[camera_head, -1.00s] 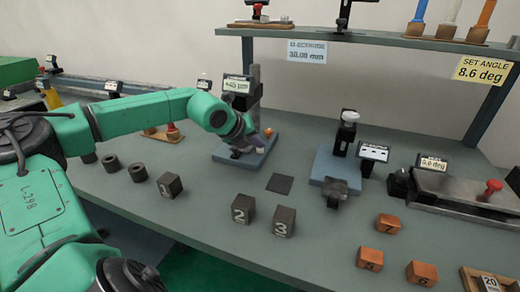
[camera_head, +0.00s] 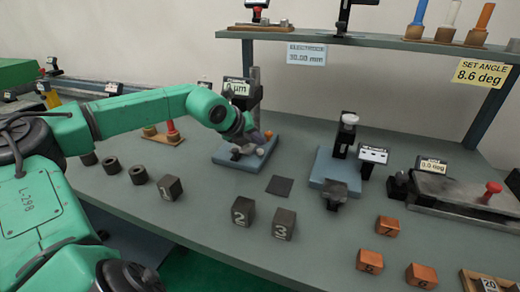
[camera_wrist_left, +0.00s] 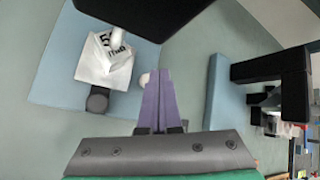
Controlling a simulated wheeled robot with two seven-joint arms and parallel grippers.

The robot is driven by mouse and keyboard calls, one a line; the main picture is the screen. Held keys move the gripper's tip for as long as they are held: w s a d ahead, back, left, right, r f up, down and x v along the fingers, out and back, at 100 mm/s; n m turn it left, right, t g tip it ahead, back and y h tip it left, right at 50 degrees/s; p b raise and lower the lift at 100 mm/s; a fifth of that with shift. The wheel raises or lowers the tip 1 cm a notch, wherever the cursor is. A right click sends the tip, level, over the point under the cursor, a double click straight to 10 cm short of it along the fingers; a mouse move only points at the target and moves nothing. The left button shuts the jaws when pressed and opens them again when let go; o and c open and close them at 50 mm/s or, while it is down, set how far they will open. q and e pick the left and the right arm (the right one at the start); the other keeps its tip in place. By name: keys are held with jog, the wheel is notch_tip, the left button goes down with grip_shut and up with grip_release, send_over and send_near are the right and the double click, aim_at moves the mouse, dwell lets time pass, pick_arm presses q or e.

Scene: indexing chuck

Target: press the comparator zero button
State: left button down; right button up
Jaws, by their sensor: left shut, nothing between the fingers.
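The comparator stands at the back left centre in the head view, with a blue base (camera_head: 226,157), a dark column and a small display (camera_head: 236,87) that appears to read 0 µm. My left gripper (camera_head: 258,142) is over the right part of this base, its fingers pointing down. In the left wrist view the purple fingers (camera_wrist_left: 158,74) are shut together and empty. A pale round knob (camera_wrist_left: 143,79) is right beside the fingertips; I cannot tell whether they touch. My right gripper is not in view.
A second blue-based stand (camera_head: 325,172) is to the right, beside a long grey fixture with a red knob (camera_head: 492,187). Dark numbered blocks (camera_head: 243,211) and copper blocks (camera_head: 387,225) lie in front. A shelf (camera_head: 370,39) spans the back.

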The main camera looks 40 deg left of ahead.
pick_arm(q)
notch_tip(320, 180, up, 5)
jog(key=p, duration=0.2)
jog(key=shift+p, duration=0.4)
dwell(0.8)
